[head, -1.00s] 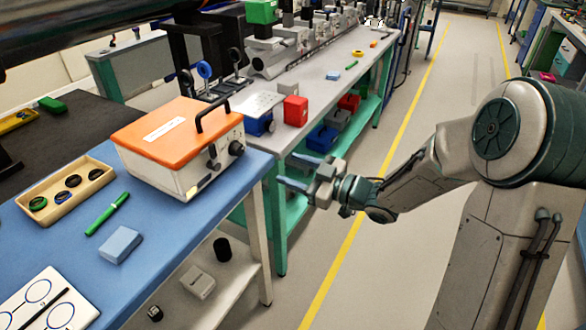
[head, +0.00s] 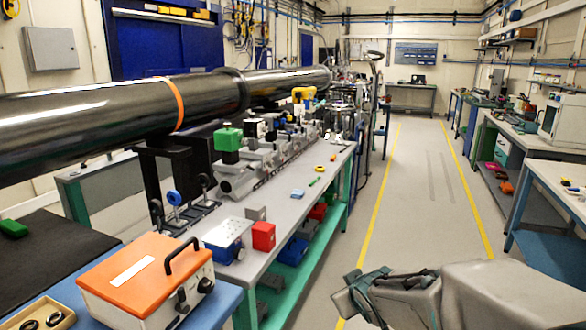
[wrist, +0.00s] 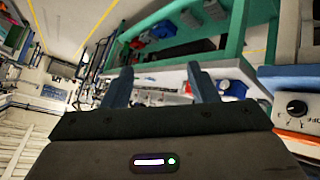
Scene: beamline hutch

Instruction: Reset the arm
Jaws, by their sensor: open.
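My gripper (wrist: 160,84) shows in the wrist view with its two blue-grey fingers apart and nothing between them. Beyond the fingers are the bench with the green frame and its small parts, out of reach of the fingertips. In the head view my arm lies low at the bottom right, folded over the floor; the fingers cannot be made out there.
An orange-topped box (head: 146,280) with a black handle stands on the blue bench at the lower left; its knob side also shows in the wrist view (wrist: 296,107). A red block (head: 263,236) sits on the grey bench (head: 270,200). The aisle floor (head: 415,200) is clear.

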